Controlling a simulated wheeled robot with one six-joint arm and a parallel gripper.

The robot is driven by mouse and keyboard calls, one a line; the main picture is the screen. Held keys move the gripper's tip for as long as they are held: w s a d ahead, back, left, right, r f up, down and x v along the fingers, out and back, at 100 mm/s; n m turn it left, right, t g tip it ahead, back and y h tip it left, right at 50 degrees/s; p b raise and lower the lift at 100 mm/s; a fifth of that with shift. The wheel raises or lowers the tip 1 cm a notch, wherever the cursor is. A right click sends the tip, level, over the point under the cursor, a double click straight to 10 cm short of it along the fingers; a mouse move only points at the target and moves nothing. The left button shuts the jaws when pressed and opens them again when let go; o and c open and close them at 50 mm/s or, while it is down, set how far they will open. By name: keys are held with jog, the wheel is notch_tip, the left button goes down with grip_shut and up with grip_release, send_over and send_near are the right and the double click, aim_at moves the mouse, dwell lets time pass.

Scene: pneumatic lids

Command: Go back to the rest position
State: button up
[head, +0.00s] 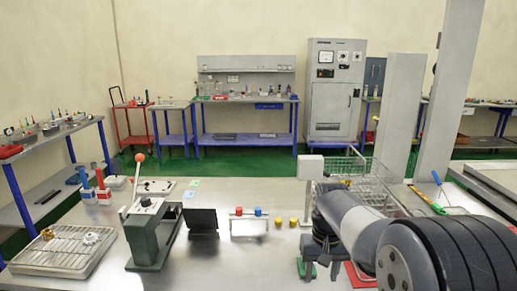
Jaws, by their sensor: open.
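My gripper (322,270) is at the lower right of the middle in the head view, pointing down over the near part of the metal table (215,268). Its two dark fingers are apart, and I see nothing held between them. A small green piece (301,268) shows just left of the fingers; I cannot tell whether they touch it. A red flat piece (360,276) lies right of the gripper, partly hidden by my arm. My arm reaches in from the lower right and covers much of that side of the table.
Left of my gripper stand two yellow caps (286,222), a rack with red and blue caps (248,222), a dark panel (202,220), a green lever press (153,235) and a tray of gears (62,250). A wire basket (355,172) and grey box (310,167) stand behind.

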jog(key=s+f, duration=0.3)
jog(key=f, duration=1.4)
jog(key=shift+f, duration=0.25)
jog(key=shift+s+r, duration=0.1)
jog(key=shift+s, duration=0.1)
